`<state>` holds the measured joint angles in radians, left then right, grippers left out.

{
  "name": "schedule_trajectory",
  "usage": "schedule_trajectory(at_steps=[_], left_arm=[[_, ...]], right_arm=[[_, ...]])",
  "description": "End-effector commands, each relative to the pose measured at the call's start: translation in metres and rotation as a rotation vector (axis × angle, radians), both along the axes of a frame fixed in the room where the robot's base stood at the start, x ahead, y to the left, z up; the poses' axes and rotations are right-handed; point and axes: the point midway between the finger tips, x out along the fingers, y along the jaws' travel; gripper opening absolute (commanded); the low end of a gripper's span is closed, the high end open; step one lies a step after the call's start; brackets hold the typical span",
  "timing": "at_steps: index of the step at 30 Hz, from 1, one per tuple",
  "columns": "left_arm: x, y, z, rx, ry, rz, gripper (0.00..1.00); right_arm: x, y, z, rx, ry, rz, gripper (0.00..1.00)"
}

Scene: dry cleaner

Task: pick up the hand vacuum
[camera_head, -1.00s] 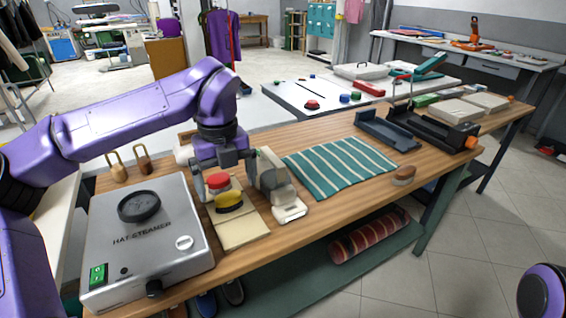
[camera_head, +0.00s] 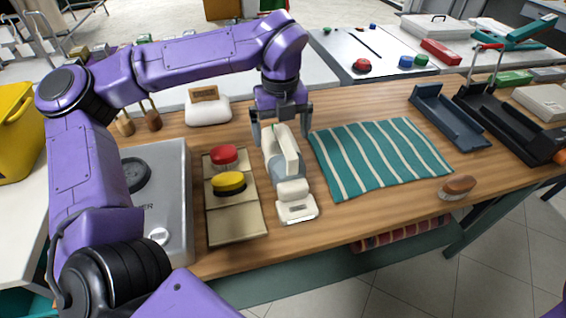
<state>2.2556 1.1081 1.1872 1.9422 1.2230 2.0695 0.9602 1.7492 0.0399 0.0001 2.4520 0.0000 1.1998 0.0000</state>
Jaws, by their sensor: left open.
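The hand vacuum (camera_head: 294,191) is a cream and grey handheld device. It lies on the wooden table, left of the striped cloth, with its handle toward the back. My left gripper (camera_head: 281,132) points down over the back end of the vacuum. Its jaws are open, with one finger on each side of the handle. I cannot tell whether the fingers touch it. My right gripper is out of view.
A tan board with a red and a yellow brush (camera_head: 229,184) lies close left of the vacuum, beside a grey hat steamer (camera_head: 177,207). A green striped cloth (camera_head: 380,156) lies to the right. A brown brush (camera_head: 457,187) sits near the front edge.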

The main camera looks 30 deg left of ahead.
Motion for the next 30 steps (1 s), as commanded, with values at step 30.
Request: schedule_trajectory(at_steps=[30], left_arm=[[0.007, 0.004, -0.057, 0.002, 0.01, 0.001, 1.0]], right_arm=[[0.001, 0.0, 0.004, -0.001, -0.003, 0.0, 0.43]])
